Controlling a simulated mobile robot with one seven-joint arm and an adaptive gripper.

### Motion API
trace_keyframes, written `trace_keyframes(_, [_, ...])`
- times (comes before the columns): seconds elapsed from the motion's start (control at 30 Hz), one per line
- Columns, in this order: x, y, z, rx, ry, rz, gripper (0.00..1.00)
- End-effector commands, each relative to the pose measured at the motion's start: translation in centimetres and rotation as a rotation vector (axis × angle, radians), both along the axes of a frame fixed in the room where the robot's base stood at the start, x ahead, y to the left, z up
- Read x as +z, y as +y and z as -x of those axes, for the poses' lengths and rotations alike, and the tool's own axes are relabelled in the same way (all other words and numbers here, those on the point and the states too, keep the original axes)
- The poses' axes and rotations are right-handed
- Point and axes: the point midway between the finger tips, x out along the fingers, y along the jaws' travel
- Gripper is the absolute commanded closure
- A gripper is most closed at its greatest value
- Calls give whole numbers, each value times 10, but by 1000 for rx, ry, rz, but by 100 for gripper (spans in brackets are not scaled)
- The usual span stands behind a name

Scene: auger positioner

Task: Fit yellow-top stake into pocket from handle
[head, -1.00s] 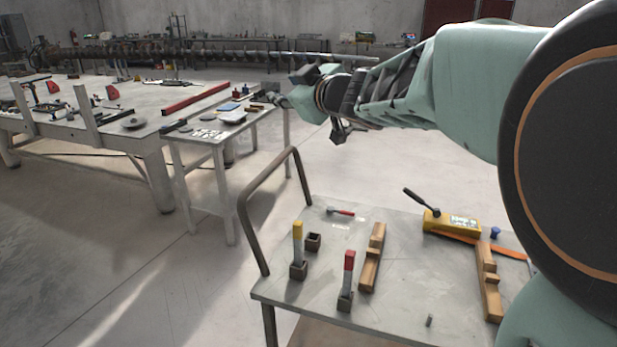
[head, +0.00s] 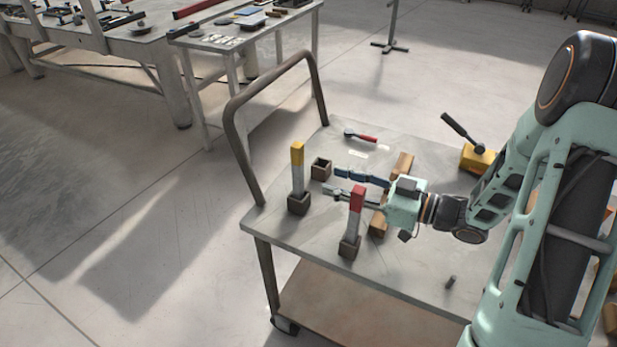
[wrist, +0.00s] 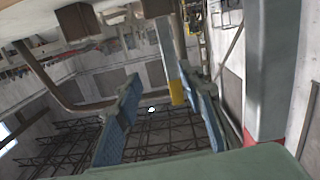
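The yellow-top stake (head: 297,172) stands upright in a dark square pocket (head: 299,204) near the cart's handle end. An empty pocket (head: 321,168) stands beyond it to the right. My gripper (head: 330,182) is low over the cart, open and empty, its fingers pointing left toward the yellow-top stake. In the wrist view, the stake's yellow end (wrist: 177,92) shows between my gripper's blue-padded fingers (wrist: 160,82), closer to the right one. The stake looks beyond the fingertips, and I see no contact. A dark pocket (wrist: 76,21) shows at the upper left of the wrist view.
The red-top stake (head: 355,214) stands upright in another pocket (head: 349,247), close beside my gripper. The brown tube handle (head: 231,138) rises at the cart's left edge. A red-handled tool (head: 362,137), wooden blocks (head: 402,164) and a yellow block (head: 476,158) are also on the cart.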

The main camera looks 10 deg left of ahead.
Motion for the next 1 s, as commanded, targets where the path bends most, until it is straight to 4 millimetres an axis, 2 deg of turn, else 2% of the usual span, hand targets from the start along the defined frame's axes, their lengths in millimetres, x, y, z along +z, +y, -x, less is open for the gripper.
trace_keyframes(0.1, [-3, -2, 13, 17, 10, -72, 64])
trace_keyframes(0.2, [-1, 4, 15, 25, 9, -93, 64])
trace_keyframes(0.4, [-1, 35, 5, 27, 8, -91, 64])
trace_keyframes(0.67, [-1, 56, -2, 24, 8, -90, 64])
trace_keyframes(0.9, [-2, 91, -10, 26, 7, -89, 64])
trace_keyframes(1.0, [-2, 99, -14, 24, 8, -89, 64])
